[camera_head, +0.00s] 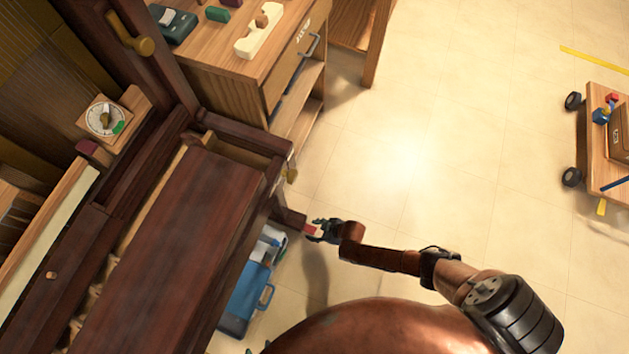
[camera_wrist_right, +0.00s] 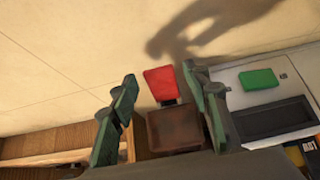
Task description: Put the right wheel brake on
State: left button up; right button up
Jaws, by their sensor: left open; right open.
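The right wheel brake is a small red tab (camera_head: 311,230) by the piano's near-right foot. The wrist view shows the red tab (camera_wrist_right: 161,84) rising from a brown block (camera_wrist_right: 175,129). My right gripper (camera_head: 325,231) is open beside the tab in the head view. In the wrist view, the fingers of my right gripper (camera_wrist_right: 158,92) stand on either side of the tab. I cannot tell whether they touch it.
The dark wooden piano (camera_head: 170,260) fills the left. A blue case (camera_head: 245,295) lies beneath its edge. A wooden bench (camera_head: 235,62) stands behind, and a wheeled wooden cart (camera_head: 597,165) at far right. The tiled floor (camera_head: 440,160) between is clear.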

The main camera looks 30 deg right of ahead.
jog(key=v, duration=1.2)
jog(key=shift+a, duration=0.1)
dwell(0.4)
